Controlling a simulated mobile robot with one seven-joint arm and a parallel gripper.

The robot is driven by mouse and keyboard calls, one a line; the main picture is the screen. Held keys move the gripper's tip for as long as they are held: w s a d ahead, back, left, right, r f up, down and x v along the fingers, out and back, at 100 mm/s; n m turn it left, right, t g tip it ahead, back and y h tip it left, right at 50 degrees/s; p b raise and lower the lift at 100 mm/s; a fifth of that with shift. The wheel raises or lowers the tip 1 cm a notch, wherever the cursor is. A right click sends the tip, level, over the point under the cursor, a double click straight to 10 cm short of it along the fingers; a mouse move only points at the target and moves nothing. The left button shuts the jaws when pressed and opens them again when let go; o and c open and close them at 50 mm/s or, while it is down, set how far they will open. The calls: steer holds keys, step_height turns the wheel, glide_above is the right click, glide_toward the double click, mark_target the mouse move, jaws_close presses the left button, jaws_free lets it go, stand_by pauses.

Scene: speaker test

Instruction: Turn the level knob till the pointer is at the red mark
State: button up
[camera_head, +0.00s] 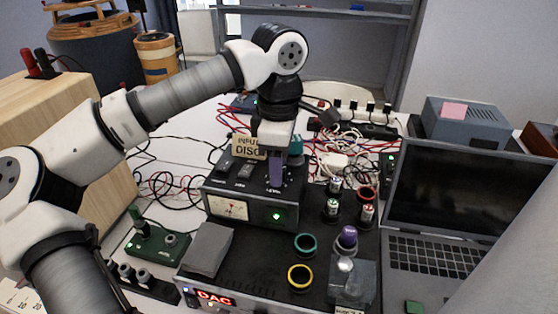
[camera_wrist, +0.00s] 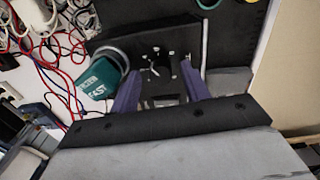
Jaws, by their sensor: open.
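A black box (camera_head: 250,208) with a lit needle meter (camera_head: 229,208) and a green light stands on the bench in the head view. My gripper (camera_head: 276,182) is over its top, near the level label, and hides the knob there. In the wrist view, my gripper (camera_wrist: 160,72) has its two purple fingers apart, with nothing held between them. The dark level knob (camera_wrist: 158,68) shows between and just beyond the fingertips, with small pale marks around it. I cannot make out its pointer or the red mark. Contact between fingers and knob cannot be told.
In the head view, tangled cables (camera_head: 345,150) lie behind the box, a laptop (camera_head: 440,210) stands right, and coloured rings and small cylinders stand in front and right.

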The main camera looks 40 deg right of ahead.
step_height(320, 180, up, 14)
stand_by(0.5)
steer(key=shift+f, duration=0.1)
stand_by(0.4)
